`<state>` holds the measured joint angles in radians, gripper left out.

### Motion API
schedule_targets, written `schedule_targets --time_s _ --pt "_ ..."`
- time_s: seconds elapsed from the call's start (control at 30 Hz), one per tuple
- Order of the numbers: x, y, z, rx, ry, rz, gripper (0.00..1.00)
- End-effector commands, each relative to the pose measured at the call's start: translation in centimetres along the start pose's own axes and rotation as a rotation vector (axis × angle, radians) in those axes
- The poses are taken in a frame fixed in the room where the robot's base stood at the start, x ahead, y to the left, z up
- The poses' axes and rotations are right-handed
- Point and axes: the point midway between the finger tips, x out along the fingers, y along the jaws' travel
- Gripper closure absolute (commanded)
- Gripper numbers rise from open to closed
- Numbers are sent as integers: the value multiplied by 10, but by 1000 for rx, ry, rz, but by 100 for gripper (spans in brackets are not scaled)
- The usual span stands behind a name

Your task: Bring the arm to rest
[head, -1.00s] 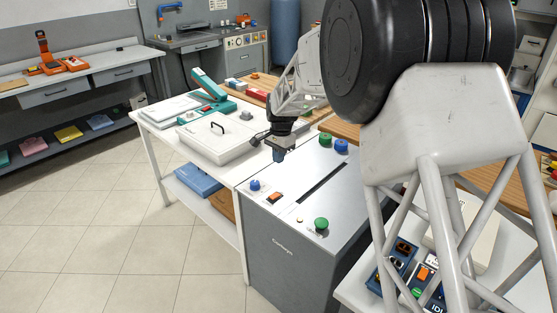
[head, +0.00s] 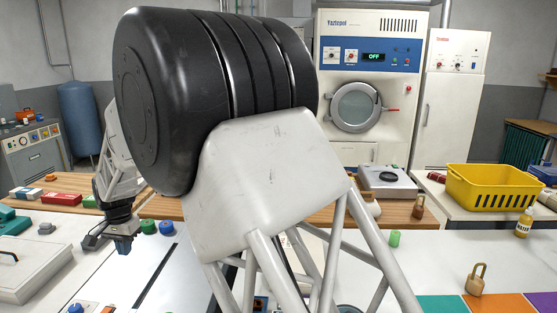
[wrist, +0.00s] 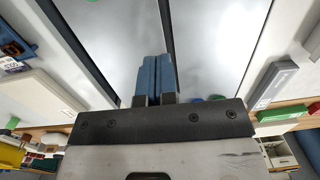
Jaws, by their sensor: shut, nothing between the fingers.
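My gripper (head: 124,246) hangs at the left in the head view, above the grey-topped machine with the long dark slot (head: 158,272). In the wrist view its blue fingers (wrist: 155,78) are together, with nothing between them. The fingers point at the machine's metal top, apart from any object as far as I can see. My large black-and-white arm links fill the middle of the head view and hide part of the counter behind.
Blue and green knobs (head: 149,227) stand on the machine behind my gripper. A white lidded case (head: 30,268) lies to the left.

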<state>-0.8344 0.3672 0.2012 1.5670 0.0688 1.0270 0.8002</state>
Motion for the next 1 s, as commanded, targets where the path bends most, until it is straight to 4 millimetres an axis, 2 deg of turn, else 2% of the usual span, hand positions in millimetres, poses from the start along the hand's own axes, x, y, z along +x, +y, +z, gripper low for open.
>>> schedule_targets --time_s 0.03,0.1,0.47,0.77,1.0 --pt "-13 20 -4 5 7 -6 100" --pt "-26 45 -9 5 13 -10 100" --pt "-84 172 -15 6 51 -29 100" --pt "-121 274 0 7 87 -40 100" --pt "-142 352 22 8 115 -42 100"
